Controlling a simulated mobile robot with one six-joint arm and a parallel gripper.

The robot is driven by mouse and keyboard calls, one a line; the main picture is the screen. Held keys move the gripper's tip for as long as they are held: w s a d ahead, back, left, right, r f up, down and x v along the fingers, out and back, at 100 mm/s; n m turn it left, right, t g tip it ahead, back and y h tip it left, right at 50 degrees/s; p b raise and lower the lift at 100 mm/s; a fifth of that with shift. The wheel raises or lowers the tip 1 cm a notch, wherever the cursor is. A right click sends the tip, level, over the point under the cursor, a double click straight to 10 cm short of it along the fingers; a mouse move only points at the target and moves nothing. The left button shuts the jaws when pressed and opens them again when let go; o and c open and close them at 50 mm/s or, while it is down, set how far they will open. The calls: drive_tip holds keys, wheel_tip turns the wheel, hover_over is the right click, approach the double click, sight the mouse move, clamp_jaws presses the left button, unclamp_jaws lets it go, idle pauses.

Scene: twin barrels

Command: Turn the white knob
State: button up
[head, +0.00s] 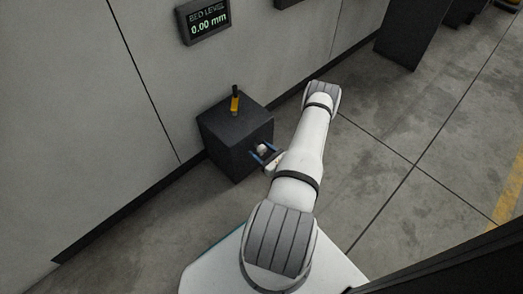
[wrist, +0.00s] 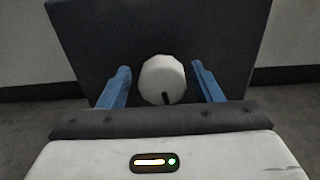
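The white knob (wrist: 162,78) is on the front face of a dark box (head: 222,143). It has a dark mark at its lower edge in the wrist view. My gripper (wrist: 163,82) is open, with one blue finger on each side of the knob and a visible gap to each. In the head view the knob (head: 262,149) shows small between the fingers of my gripper (head: 264,155). I cannot tell how far the fingertips reach along the knob.
A yellow and black upright handle (head: 235,100) stands on top of the box. A display (head: 204,20) reading "BED LEVEL 0.00 mm" hangs on the grey wall (head: 70,130) behind. A dark cabinet (head: 412,30) stands at the back right. The floor on the right is clear.

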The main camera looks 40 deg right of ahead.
drive_tip(key=shift+s+d, duration=0.1)
drive_tip(key=shift+d, duration=0.05)
drive_tip(key=c, duration=0.9)
drive_tip(key=shift+m, duration=2.1)
drive_tip(key=o, duration=1)
drive_tip(key=shift+s, duration=0.1)
